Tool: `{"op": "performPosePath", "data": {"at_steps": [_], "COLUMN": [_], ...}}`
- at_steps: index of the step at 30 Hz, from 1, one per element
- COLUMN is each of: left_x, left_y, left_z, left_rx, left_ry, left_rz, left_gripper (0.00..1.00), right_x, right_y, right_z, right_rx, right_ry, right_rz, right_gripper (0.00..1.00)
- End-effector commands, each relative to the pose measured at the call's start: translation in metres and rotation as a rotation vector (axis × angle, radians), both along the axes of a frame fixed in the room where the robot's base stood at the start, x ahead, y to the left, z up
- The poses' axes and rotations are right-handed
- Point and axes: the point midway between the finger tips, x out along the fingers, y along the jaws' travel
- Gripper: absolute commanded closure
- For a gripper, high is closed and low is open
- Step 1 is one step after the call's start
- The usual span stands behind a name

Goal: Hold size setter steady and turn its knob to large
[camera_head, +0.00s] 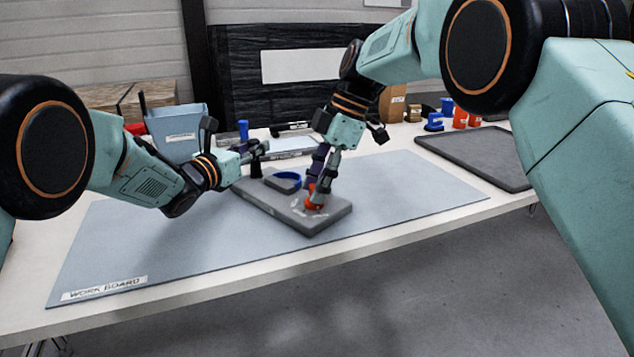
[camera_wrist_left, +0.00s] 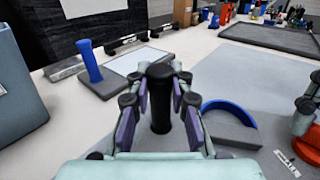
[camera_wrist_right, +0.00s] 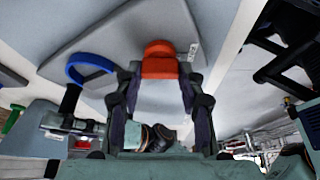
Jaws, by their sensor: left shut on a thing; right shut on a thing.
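The size setter is a grey plate (camera_head: 325,218) lying on the work board, with a black upright handle, a blue ring and a red knob. My left gripper (camera_head: 256,150) is shut on the black handle (camera_wrist_left: 160,92) at the plate's left end. My right gripper (camera_head: 315,190) comes down from above and is shut on the red knob (camera_head: 314,204), which also shows between its fingers in the right wrist view (camera_wrist_right: 160,62). The blue ring (camera_head: 284,178) stands between the two grippers. Markings around the knob are pale and too small to read.
The blue-grey work board (camera_head: 180,250) is mostly clear in front. A dark tray (camera_head: 480,152) lies at the right. Behind stand a blue-grey bin (camera_head: 178,130), a blue-handled stand (camera_wrist_left: 90,62) and several blue and orange parts (camera_head: 460,116).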

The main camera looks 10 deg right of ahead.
Motion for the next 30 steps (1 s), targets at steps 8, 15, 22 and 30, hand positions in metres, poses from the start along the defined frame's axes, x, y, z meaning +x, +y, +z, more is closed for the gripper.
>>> {"op": "performPosePath", "data": {"at_steps": [8,15,22,30], "left_x": [0.0,0.0,0.0,0.0], "left_y": [0.0,0.0,0.0,0.0], "left_z": [0.001,0.001,0.001,0.001], "left_rx": [0.0,0.0,-0.001,-0.001], "left_ry": [-0.001,-0.001,-0.001,-0.001], "left_rz": [-0.001,0.0,0.0,0.0], "left_gripper": [1.0,1.0,1.0,1.0], "right_x": [0.0,0.0,0.0,0.003], "right_y": [0.0,0.0,-0.001,-0.015], "right_z": [-0.001,0.0,0.001,0.035], "right_rx": [0.0,0.0,0.0,0.0], "right_ry": [0.002,0.001,0.0,-0.005], "right_rz": [-0.001,-0.002,-0.002,-0.004], "right_gripper": [0.51,0.38,0.38,0.38]}}
